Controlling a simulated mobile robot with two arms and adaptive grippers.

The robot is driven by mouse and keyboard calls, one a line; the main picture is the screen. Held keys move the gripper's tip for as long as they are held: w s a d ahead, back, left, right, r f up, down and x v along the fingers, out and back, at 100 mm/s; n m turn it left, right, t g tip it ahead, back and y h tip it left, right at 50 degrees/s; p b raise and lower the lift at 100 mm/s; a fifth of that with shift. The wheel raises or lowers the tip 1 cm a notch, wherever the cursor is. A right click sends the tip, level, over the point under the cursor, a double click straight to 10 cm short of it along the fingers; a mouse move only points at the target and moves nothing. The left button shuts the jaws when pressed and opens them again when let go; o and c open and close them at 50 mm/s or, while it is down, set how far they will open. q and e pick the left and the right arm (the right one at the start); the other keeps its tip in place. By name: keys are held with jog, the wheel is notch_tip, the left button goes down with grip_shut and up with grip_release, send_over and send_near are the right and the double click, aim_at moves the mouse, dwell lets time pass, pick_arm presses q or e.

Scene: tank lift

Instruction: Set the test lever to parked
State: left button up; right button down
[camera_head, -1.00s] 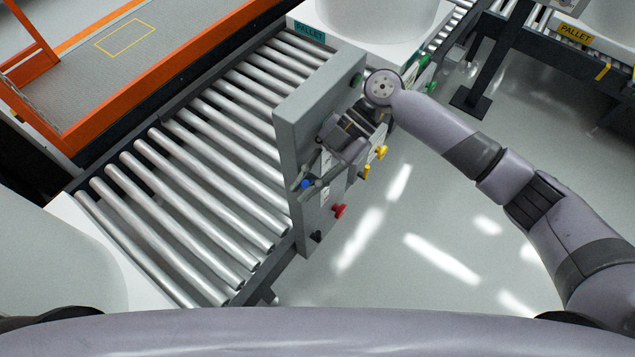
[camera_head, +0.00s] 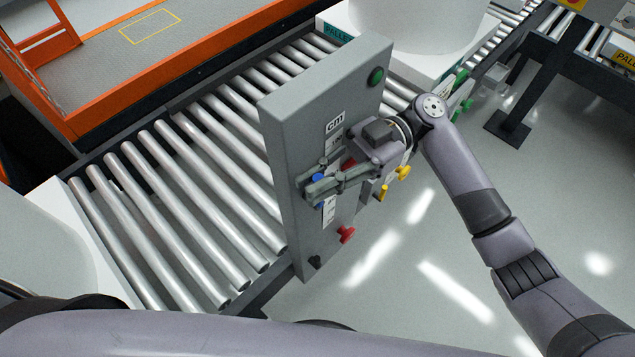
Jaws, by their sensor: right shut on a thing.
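A grey control panel (camera_head: 290,140) stands upright beside the roller conveyor. A lever with a blue knob (camera_head: 318,178) is on its face, near the left edge and about halfway down. My right gripper (camera_head: 316,188) reaches in from the right and is shut on the blue lever, with its fingers along the panel face. The fingers hide most of the lever, and its exact angle cannot be told. White labels (camera_head: 335,124) show above the gripper, one partly covered. My left gripper is not in view.
The panel also carries a green button (camera_head: 376,76), a red knob (camera_head: 346,234), yellow knobs (camera_head: 403,173) and a black knob (camera_head: 315,262). The roller conveyor (camera_head: 190,190) lies left of it. Open floor (camera_head: 400,255) lies right and below.

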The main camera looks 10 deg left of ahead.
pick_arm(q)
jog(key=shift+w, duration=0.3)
pick_arm(e)
jog(key=c, duration=1.6)
grip_release()
jog(key=shift+d, duration=0.1)
jog(key=shift+o, duration=0.2)
jog(key=shift+w, duration=0.1)
jog(key=shift+w+d, duration=0.2)
jog(key=v, duration=0.7)
jog(key=shift+d, duration=0.2)
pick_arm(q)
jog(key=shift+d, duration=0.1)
